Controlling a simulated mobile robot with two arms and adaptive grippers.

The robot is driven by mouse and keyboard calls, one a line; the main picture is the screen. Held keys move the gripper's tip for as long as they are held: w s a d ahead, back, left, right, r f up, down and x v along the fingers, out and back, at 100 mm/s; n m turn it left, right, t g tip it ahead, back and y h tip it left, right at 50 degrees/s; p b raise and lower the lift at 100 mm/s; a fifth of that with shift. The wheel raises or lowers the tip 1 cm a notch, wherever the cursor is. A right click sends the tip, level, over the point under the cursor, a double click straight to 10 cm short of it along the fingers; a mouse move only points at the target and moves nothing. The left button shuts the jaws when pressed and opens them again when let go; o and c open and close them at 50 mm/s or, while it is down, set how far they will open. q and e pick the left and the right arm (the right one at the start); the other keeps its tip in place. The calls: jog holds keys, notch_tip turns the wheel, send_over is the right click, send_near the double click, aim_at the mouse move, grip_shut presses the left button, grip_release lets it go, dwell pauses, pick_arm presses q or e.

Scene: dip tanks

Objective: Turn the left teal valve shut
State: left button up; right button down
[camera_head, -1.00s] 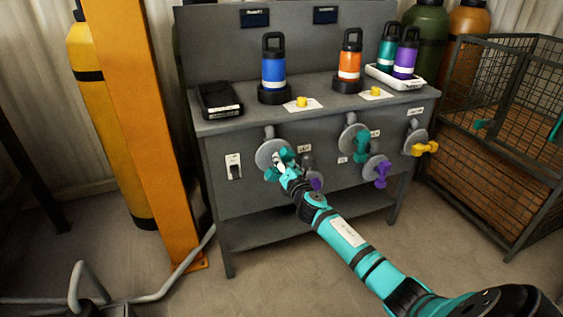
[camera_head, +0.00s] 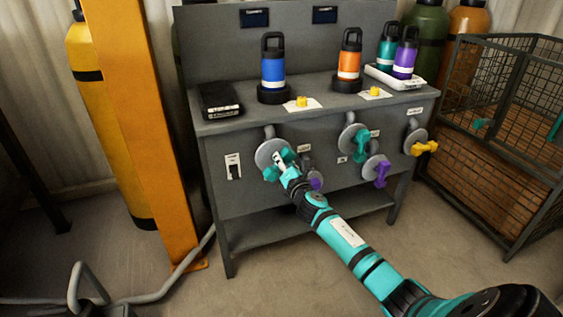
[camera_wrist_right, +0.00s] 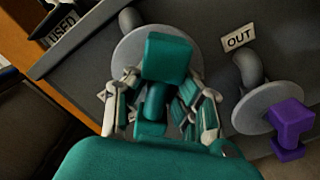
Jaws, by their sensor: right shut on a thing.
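The left teal valve sits on a round grey plate (camera_head: 268,151) on the front of the grey bench. Its teal handle (camera_wrist_right: 168,58) shows in the right wrist view, between my fingers. My right gripper (camera_head: 279,163) is shut on this handle; in the right wrist view its grey and teal fingers (camera_wrist_right: 160,108) lie on both sides of it. The fingers hide part of the handle in the head view. A second teal valve (camera_head: 360,143) is further right on the bench front. My left gripper is not in view.
Purple valves (camera_head: 381,172) and a yellow valve (camera_head: 424,148) are on the same bench front. A purple handle (camera_wrist_right: 290,125) beside an OUT label is close to my right gripper. An orange post (camera_head: 150,130) stands left; a wire cage (camera_head: 510,130) stands right.

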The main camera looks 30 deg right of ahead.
jog(key=shift+s+d+f+m, duration=0.1)
jog(key=shift+d+f+m, duration=0.1)
jog(key=shift+m, duration=0.75)
jog(key=shift+d+f+m, duration=0.15)
jog(key=shift+f+m, duration=0.05)
jog(key=shift+m, duration=0.75)
dwell(0.6)
jog(key=shift+f+m, duration=0.2)
jog(key=shift+m, duration=0.75)
jog(key=shift+f+m, duration=0.2)
jog(key=shift+m, duration=0.75)
dwell(2.9)
jog(key=c, duration=1.2)
grip_release()
jog(key=shift+s+d+r, duration=0.1)
jog(key=shift+s, duration=0.05)
jog(key=shift+o, duration=0.2)
jog(key=shift+r, duration=0.1)
